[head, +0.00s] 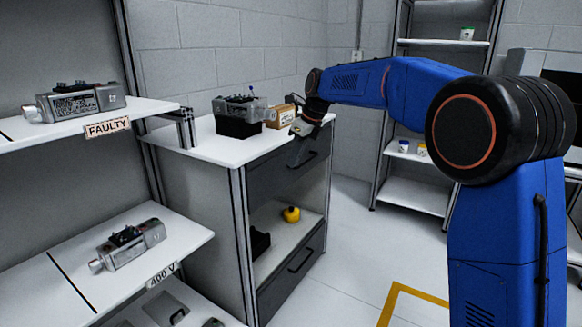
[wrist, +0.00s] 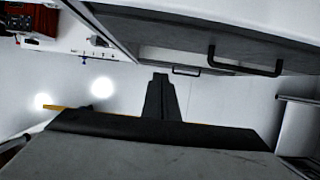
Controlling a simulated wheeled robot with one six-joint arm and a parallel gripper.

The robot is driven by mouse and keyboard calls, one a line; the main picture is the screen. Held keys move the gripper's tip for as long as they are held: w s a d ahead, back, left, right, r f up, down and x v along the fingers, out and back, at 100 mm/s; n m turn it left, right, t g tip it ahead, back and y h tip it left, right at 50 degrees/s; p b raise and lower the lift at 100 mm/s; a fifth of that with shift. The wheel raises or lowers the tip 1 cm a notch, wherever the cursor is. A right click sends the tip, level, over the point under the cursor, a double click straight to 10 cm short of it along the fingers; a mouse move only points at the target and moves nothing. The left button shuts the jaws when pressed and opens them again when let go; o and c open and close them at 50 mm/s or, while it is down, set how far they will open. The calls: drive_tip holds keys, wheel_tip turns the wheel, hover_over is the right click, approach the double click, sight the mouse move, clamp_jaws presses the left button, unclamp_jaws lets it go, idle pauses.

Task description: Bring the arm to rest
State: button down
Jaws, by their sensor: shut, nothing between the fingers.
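My gripper (head: 302,128) hangs at the end of my blue arm, pointing down beside the front right edge of the white-topped cabinet. In the wrist view its fingers (wrist: 161,95) are together, with nothing between them. The gripper is apart from the objects on the cabinet top, as far as the head view shows.
A servo motor (head: 240,105) sits in a black holder on the cabinet top (head: 205,140), near a cardboard box (head: 281,116). Another motor lies on the FAULTY shelf (head: 150,107), one on the 400 V shelf (head: 190,240). Drawer handles (head: 303,160) protrude. Floor (head: 350,235) is clear.

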drive_tip(key=s+d+r+n+t+h, duration=0.2)
drive_tip(key=s+d+n, duration=1)
drive_tip(key=s+d, duration=1.05)
drive_tip(key=s+d+f+n, duration=0.3)
drive_tip(key=s+f+n, duration=0.1)
drive_tip(key=s, duration=0.4)
drive_tip(key=s+d+f+n+h, duration=0.1)
drive_tip(key=s+d+f+n, duration=0.2)
drive_tip(key=s, duration=0.6)
drive_tip(key=s+d+f+n, duration=0.3)
drive_tip(key=s+f+n, duration=0.2)
drive_tip(key=s+f, duration=0.2)
drive_tip(key=shift+s+t+h, duration=0.3)
drive_tip(key=shift+s+h, duration=0.1)
drive_tip(key=shift+s, duration=0.35)
